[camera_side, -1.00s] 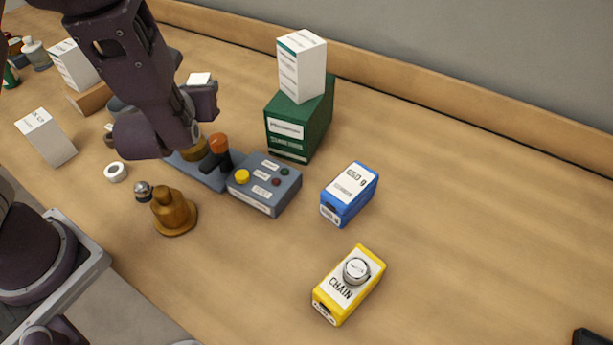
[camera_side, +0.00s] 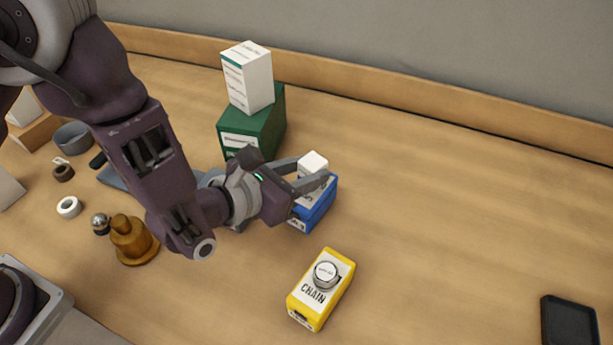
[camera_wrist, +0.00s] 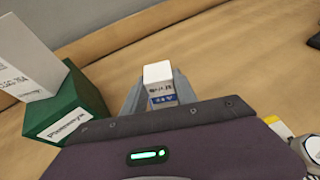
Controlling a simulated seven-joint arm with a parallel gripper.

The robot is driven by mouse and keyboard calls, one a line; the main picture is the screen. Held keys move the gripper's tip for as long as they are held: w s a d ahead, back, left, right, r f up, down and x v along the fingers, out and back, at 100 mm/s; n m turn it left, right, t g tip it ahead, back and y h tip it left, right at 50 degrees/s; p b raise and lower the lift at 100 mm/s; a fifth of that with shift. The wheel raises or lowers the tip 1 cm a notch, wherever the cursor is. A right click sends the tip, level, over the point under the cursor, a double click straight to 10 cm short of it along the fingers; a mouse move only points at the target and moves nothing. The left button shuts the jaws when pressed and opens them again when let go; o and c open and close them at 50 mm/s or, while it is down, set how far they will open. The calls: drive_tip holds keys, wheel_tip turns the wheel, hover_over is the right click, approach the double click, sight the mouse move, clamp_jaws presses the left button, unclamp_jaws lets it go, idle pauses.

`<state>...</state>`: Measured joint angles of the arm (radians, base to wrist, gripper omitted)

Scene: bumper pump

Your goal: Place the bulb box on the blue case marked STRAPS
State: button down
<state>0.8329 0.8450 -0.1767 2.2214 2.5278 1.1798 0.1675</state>
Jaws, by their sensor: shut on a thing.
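The bulb box, a small white box (camera_side: 313,160), is between the fingers of my gripper (camera_side: 312,178) in the side view. It also shows between the fingers in the wrist view (camera_wrist: 158,73). My gripper is shut on it, reaching in from the left over the blue case (camera_side: 319,208). The blue case lies on the table, its top partly hidden by the fingers and box; I cannot read STRAPS on it here. The box appears at or just above the case top; I cannot tell whether they touch.
A green box (camera_side: 270,125) with a white carton (camera_side: 248,80) on top stands behind and left. A yellow CHAIN case (camera_side: 335,272) with a round silver item (camera_side: 326,275) on it lies in front. A brown knobbed piece (camera_side: 132,240) stands left.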

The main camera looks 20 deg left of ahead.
drive_tip(key=shift+f, duration=0.9)
drive_tip(key=c, duration=1)
unclamp_jaws()
drive_tip(key=shift+o, duration=0.2)
